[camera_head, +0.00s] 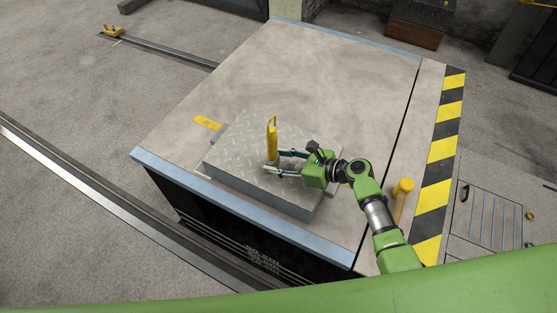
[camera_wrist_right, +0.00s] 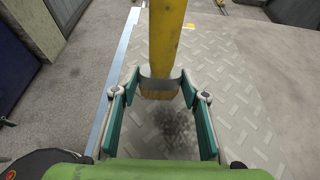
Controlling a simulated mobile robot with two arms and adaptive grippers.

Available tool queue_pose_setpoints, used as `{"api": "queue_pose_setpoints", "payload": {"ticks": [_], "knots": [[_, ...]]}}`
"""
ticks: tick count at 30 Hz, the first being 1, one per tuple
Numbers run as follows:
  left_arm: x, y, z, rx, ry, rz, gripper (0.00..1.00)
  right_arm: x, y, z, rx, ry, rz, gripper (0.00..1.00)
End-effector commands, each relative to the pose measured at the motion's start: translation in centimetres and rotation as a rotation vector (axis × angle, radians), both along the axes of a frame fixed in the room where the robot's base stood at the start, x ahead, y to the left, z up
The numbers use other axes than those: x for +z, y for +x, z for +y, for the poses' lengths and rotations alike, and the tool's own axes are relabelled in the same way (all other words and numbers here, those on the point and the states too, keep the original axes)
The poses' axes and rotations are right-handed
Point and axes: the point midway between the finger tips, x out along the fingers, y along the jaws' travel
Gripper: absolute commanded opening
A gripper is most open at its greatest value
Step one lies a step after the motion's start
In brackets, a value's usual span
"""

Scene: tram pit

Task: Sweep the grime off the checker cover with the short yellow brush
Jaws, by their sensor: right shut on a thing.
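The short yellow brush (camera_head: 271,143) stands roughly upright over the checker cover (camera_head: 232,145), a grey raised-pattern plate on the bench. My right gripper (camera_head: 275,161) is shut on the brush. In the right wrist view the brush (camera_wrist_right: 166,42) shows its yellow handle, a metal band and tan bristles between the fingers (camera_wrist_right: 160,82). Dark grime (camera_wrist_right: 175,125) lies on the checker cover (camera_wrist_right: 232,95) on the near side of the bristles in that view. I cannot tell whether the bristles touch the plate. My left gripper is not in view.
The bench top (camera_head: 300,65) is mostly bare behind the cover. A yellow-headed tool (camera_head: 402,188) stands right of my right arm. A yellow tag (camera_head: 207,123) lies left of the cover. A yellow-black striped strip (camera_head: 441,150) runs along the right.

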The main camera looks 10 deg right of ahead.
Motion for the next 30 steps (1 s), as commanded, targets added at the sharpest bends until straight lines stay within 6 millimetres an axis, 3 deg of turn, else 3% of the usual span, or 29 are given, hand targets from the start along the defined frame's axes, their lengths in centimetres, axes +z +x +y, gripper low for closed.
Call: {"api": "queue_pose_setpoints", "payload": {"ticks": [15,30], "knots": [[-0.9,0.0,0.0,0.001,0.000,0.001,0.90,-1.1,0.0,0.0,0.000,0.001,-0.001,0.19],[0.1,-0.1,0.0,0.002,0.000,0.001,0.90,-0.9,-0.9,-1.4,-0.001,0.001,-0.001,0.19]]}}
